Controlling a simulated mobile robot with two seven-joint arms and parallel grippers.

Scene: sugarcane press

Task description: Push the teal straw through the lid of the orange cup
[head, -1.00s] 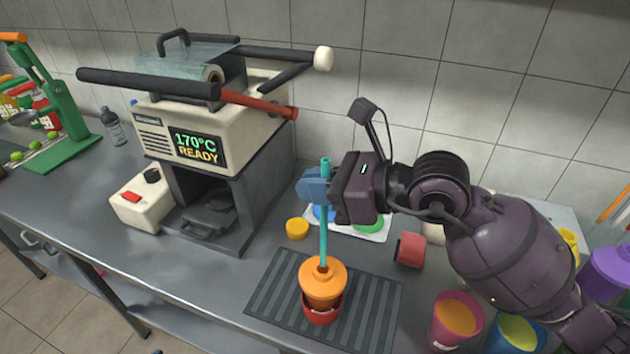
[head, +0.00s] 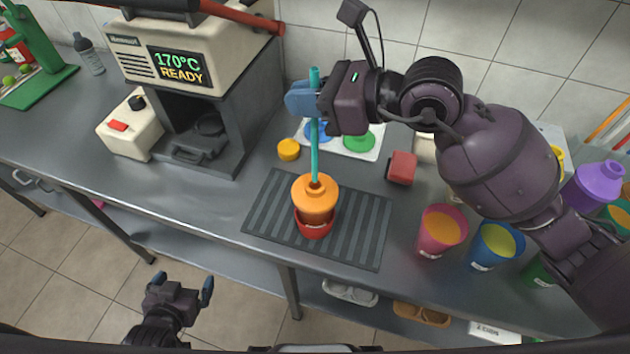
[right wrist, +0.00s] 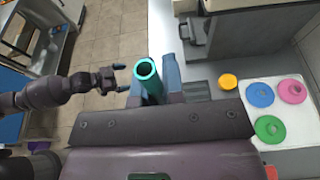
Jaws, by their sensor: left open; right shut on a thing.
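The teal straw (head: 314,150) stands upright, held by my right gripper (head: 305,99), which is shut on its upper part. The straw's lower end meets the top of the orange lid on the orange cup (head: 315,200); I cannot tell how deep the tip sits. The cup stands in a red holder (head: 314,229) on the ribbed dark mat. In the right wrist view the straw's open top (right wrist: 147,70) shows between the blue fingers. My left gripper (head: 181,285) is open and empty, low in front of the counter, away from the cup.
Behind the mat (head: 262,215) are a yellow cap (head: 288,149) and a white tray of coloured lids (head: 375,152). A red piece (head: 402,167) and several filled cups (head: 442,229) stand to the right.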

